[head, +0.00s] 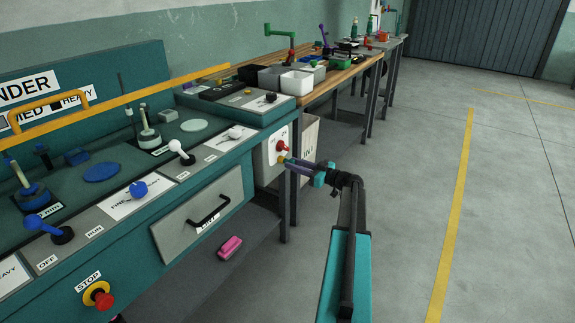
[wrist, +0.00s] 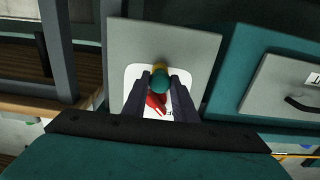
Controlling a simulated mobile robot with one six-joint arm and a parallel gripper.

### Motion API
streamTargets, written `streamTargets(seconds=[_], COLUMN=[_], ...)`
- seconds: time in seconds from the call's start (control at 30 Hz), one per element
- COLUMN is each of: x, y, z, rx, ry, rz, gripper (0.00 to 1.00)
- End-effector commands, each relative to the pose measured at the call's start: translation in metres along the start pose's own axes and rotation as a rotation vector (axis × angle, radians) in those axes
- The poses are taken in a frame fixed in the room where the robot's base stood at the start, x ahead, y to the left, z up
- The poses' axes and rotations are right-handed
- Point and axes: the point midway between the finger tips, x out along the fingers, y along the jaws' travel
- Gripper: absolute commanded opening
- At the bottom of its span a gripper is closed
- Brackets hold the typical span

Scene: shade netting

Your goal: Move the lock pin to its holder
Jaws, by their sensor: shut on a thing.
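My gripper (head: 291,161) reaches from the right to the front of a grey box at the end of the bench. In the wrist view its two dark fingers (wrist: 162,84) are shut on a small teal ball-shaped end (wrist: 160,81), which I take to be the lock pin's head. A yellow part (wrist: 158,67) shows just beyond the ball, against the white plate (wrist: 133,83). A red switch handle (wrist: 155,104) is on the same plate, beside the ball. The pin's shaft is hidden, and I cannot tell whether it sits in a hole. I cannot make out the holder for certain.
The grey box (head: 262,166) stands beside the teal bench, which has a drawer (head: 205,212), levers and a red stop button (head: 102,297). The floor (head: 500,200) to the right is clear.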

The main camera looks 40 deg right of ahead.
Motion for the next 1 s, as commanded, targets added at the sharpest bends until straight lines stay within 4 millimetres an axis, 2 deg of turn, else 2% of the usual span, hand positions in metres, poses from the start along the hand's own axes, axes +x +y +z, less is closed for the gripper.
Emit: streamTargets(seconds=[1.0], x=[-0.013], y=[0.001], z=[0.001], rx=[0.001], ry=[-0.001], rz=[0.003], gripper=[0.0])
